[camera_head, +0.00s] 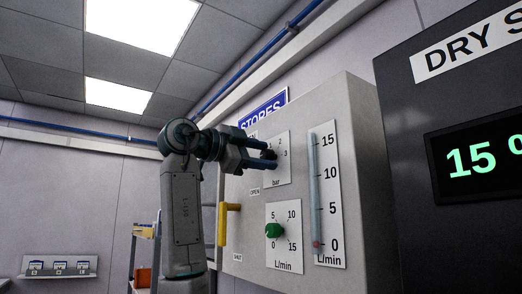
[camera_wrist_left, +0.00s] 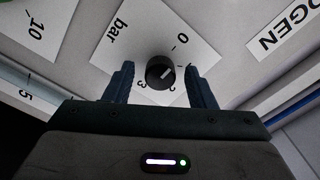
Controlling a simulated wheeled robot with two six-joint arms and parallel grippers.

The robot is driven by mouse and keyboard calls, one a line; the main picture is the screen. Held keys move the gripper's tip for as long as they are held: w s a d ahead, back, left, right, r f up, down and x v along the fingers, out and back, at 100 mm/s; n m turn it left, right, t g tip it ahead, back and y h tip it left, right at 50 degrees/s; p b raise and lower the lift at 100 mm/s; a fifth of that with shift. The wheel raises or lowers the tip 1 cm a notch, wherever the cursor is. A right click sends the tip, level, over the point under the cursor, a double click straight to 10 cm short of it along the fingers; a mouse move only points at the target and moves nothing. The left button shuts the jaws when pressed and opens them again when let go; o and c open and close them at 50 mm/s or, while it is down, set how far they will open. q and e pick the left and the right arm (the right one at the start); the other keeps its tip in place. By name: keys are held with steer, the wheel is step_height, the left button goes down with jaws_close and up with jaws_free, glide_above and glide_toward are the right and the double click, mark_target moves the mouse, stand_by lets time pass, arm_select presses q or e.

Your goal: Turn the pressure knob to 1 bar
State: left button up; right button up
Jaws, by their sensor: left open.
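The pressure knob is a small black dial on a white plate (camera_wrist_left: 105,55) marked "bar". In the left wrist view the knob (camera_wrist_left: 160,72) sits between the two fingers of my left gripper (camera_wrist_left: 160,88), with gaps on both sides. A pale line on the knob points up and right in that view. My right gripper is out of view.
Below on the grey cabinet (camera_head: 358,180) are a green flow knob (camera_head: 274,230) and a yellow lever handle (camera_head: 228,208). A flow tube (camera_head: 314,180) stands right of the bar plate. A dark dryer panel (camera_head: 415,120) is at the far right.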

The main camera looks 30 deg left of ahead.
arm_select(q)
steer(key=shift+s, duration=0.1)
steer(key=shift+c, duration=0.8)
steer(key=c, duration=0.8)
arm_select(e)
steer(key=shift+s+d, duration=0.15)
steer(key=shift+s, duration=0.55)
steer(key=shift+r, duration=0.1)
